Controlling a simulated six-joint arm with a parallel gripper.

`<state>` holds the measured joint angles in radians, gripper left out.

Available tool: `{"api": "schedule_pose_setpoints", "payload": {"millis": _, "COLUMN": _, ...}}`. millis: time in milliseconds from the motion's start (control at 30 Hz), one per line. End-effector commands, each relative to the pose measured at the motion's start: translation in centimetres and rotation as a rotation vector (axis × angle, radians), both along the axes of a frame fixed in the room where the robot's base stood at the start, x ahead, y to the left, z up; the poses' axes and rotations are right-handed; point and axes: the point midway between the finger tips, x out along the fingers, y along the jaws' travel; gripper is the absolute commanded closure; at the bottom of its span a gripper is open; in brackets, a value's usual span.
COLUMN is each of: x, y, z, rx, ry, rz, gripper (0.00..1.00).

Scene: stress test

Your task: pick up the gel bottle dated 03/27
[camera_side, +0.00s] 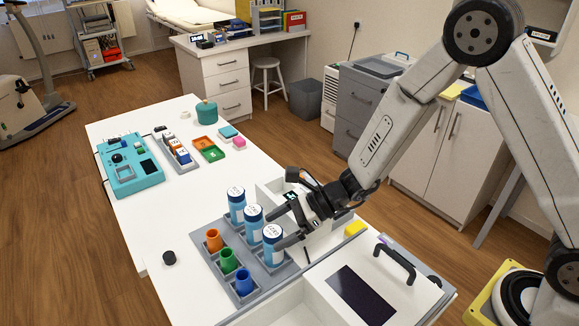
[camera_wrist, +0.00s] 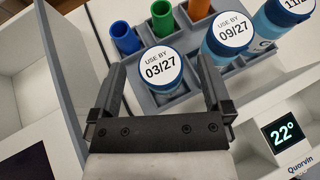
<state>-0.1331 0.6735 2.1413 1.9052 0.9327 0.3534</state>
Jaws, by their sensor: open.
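The gel bottle dated 03/27 (camera_wrist: 160,72) shows its white lid between my fingertips in the wrist view. In the side view it is the front blue bottle (camera_side: 272,246) of a row of three, upright in the grey rack (camera_side: 222,262). My gripper (camera_side: 281,229) is open, with its fingers around the top of this bottle; the wrist view also shows both fingers (camera_wrist: 158,62). I cannot tell whether either finger touches it. The bottle marked 09/27 (camera_wrist: 232,32) stands beside it, and a third bottle (camera_wrist: 290,8) reads 11, its rest cut off.
Orange (camera_side: 214,240), green (camera_side: 228,260) and blue (camera_side: 244,282) cups fill the rack's other row. A white box with a dark panel (camera_side: 361,293) stands at the front right. A display reading 22° (camera_wrist: 284,132) is close by. The table's middle is mostly clear.

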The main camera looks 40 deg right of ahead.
Motion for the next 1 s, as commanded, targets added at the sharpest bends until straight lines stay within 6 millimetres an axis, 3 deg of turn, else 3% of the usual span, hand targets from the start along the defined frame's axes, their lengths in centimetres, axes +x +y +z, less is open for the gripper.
{"api": "schedule_pose_setpoints", "payload": {"millis": 300, "x": 1.1, "y": 2.7, "z": -1.6, "rx": 0.000, "ry": -0.001, "rz": 0.003, "gripper": 0.00}}
{"api": "schedule_pose_setpoints", "payload": {"millis": 867, "x": 1.2, "y": 2.9, "z": -1.8, "rx": 0.000, "ry": 0.000, "rz": 0.001, "gripper": 0.00}}
{"api": "schedule_pose_setpoints", "payload": {"millis": 1000, "x": 1.2, "y": 2.9, "z": -1.8, "rx": 0.000, "ry": 0.000, "rz": 0.001, "gripper": 0.41}}
